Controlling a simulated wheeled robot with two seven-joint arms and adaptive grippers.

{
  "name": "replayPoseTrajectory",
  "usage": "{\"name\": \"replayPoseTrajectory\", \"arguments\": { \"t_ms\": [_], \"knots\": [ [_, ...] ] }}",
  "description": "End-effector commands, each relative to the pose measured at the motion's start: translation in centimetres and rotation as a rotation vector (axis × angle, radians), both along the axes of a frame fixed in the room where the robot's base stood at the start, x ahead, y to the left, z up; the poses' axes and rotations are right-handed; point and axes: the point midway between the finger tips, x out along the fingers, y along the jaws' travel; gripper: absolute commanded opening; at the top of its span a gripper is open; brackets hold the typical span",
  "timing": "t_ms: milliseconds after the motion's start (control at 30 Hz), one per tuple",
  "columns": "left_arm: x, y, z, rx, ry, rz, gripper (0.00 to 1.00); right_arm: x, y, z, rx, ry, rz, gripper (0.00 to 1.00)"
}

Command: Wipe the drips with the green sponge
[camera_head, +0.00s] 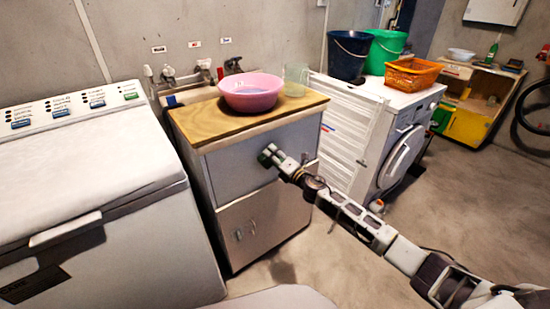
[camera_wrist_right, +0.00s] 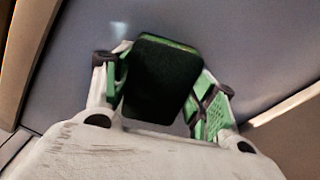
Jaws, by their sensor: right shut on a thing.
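My right gripper (camera_head: 276,158) reaches in from the lower right, in front of the grey cabinet front (camera_head: 240,170) under the wooden top. In the right wrist view it is shut on the green sponge (camera_wrist_right: 160,82), which has a dark face and a brighter green edge. The sponge is in front of the blue-grey panel (camera_wrist_right: 250,45); I cannot tell whether it touches it. A small pale bluish spot (camera_wrist_right: 118,30) shows on the panel up and left of the sponge; it may be a drip or a reflection. No drips are clear in the head view. My left gripper is out of view.
A pink basin (camera_head: 250,95) and a clear jug (camera_head: 297,80) stand on the wooden top (camera_head: 205,122). A white chest appliance (camera_head: 80,170) is at left. A washing machine (camera_head: 400,120) at right carries buckets and an orange basket (camera_head: 412,74).

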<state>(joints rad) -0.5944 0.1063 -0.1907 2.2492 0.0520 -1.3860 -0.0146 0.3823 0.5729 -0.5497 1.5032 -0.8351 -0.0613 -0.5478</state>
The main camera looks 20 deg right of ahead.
Motion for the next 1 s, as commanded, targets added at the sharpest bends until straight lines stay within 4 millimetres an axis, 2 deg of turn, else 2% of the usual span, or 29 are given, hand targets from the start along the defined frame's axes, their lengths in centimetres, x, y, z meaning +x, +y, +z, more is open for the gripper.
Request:
{"name": "replayPoseTrajectory", "arguments": {
  "t_ms": [200, 700, 1000],
  "knots": [
    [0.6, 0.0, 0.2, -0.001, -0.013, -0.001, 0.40, 0.3, -0.9, 0.0, -0.001, 0.000, -0.001, 0.38],
    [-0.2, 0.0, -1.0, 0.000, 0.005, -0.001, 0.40, 1.1, -3.5, 0.0, 0.000, 0.000, -0.001, 0.38],
    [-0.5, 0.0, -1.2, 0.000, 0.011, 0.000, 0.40, 1.2, -3.8, 0.0, 0.000, 0.000, -0.001, 0.38]
  ]
}}
